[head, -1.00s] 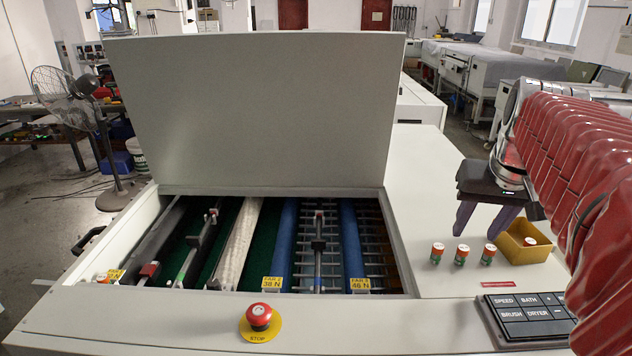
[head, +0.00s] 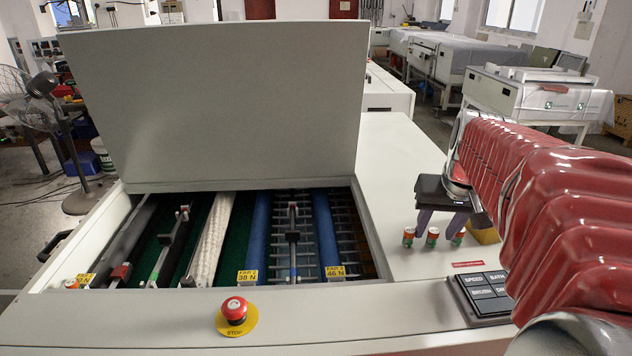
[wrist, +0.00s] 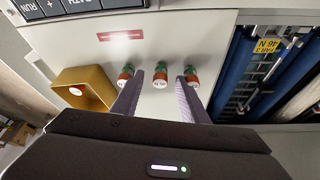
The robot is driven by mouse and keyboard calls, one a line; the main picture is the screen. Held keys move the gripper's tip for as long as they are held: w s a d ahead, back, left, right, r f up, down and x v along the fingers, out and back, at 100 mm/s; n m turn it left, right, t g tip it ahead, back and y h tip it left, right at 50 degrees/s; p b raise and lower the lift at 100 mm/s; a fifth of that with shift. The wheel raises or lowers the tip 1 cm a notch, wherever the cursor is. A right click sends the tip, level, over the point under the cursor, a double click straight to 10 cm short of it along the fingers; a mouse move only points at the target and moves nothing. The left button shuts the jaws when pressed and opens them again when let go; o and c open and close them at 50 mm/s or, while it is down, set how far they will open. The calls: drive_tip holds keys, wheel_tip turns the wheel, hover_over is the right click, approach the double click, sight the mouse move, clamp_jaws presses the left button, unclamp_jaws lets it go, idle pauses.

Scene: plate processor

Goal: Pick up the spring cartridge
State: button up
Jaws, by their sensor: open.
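Three small cylindrical spring cartridges, green and orange-red with white tops, stand upright in a row on the pale machine top: the left one (head: 408,237), the middle one (head: 432,238) and the right one (head: 457,238). My gripper (head: 437,228) is open and empty, its two purple fingers pointing down by the row. In the wrist view, the middle cartridge (wrist: 160,75) shows between the fingertips (wrist: 159,86), with the other cartridges (wrist: 125,76) (wrist: 191,76) just outside them. I cannot tell the remaining height gap. Another cartridge (wrist: 75,91) lies in the yellow box (wrist: 64,77).
The yellow box (head: 484,236) is partly hidden behind my arm. A dark button panel (head: 487,294) and red label (head: 468,264) are in front of the row. The open machine bay with rollers (head: 262,235), raised lid (head: 210,100) and red stop button (head: 235,309) lie left.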

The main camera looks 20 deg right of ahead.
drive_tip(key=shift+x, duration=1.1)
clamp_jaws()
